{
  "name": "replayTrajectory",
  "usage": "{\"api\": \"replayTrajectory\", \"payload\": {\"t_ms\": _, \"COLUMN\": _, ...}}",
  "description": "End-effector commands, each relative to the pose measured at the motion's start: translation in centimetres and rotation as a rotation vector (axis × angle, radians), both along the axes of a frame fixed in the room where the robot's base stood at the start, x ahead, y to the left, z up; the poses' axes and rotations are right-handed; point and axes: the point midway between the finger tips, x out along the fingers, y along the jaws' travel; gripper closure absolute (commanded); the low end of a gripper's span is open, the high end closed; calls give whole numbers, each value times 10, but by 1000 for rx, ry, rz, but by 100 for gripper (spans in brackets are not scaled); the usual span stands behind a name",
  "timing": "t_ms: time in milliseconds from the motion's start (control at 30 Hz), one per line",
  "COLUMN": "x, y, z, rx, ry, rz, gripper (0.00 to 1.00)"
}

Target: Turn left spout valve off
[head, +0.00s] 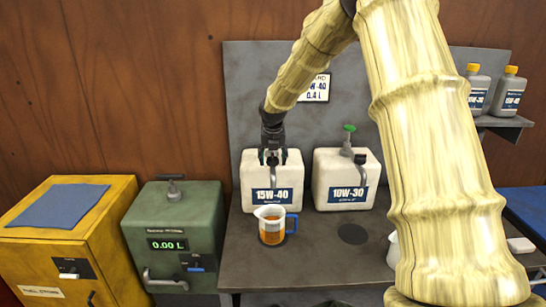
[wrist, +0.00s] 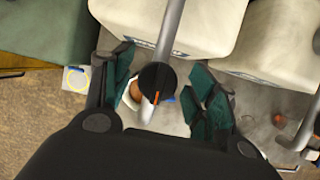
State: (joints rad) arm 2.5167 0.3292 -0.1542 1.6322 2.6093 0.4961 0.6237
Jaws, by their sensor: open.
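The left container (head: 258,170), white and labelled 15W-40, stands on the grey bench. Its grey spout (wrist: 170,32) runs down the wrist view to a round black valve knob (wrist: 156,77) with an orange mark. My gripper (head: 272,157) is in front of this container; in the wrist view its open teal-padded fingers (wrist: 163,72) lie on either side of the knob, with gaps visible. A clear measuring jug (head: 271,227) with amber liquid and a blue handle stands below the spout; the wrist view shows only part of it. Whether oil is flowing cannot be told.
A green cabinet (head: 165,235) reading 0.00 L and a yellow cabinet (head: 60,260) stand left. Grey bottles (head: 508,93) sit on a shelf behind my arm.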

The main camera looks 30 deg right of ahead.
Motion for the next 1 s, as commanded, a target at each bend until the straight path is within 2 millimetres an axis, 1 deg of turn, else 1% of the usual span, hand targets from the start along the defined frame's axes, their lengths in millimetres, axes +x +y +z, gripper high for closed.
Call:
{"api": "replayTrajectory", "payload": {"t_ms": 33, "x": 0, "y": 0, "z": 0, "rx": 0, "ry": 0, "rz": 0, "gripper": 48}}
{"api": "replayTrajectory", "payload": {"t_ms": 233, "x": 0, "y": 0, "z": 0, "rx": 0, "ry": 0, "rz": 0, "gripper": 84}}
{"api": "replayTrajectory", "payload": {"t_ms": 467, "x": 0, "y": -1, "z": 0, "rx": 1, "ry": 1, "rz": 4, "gripper": 84}}
{"api": "replayTrajectory", "payload": {"t_ms": 667, "x": 0, "y": 0, "z": 0, "rx": 3, "ry": 0, "rz": 41, "gripper": 84}}
{"api": "replayTrajectory", "payload": {"t_ms": 1000, "x": -1, "y": -1, "z": 1, "rx": 5, "ry": -3, "rz": 195, "gripper": 84}}
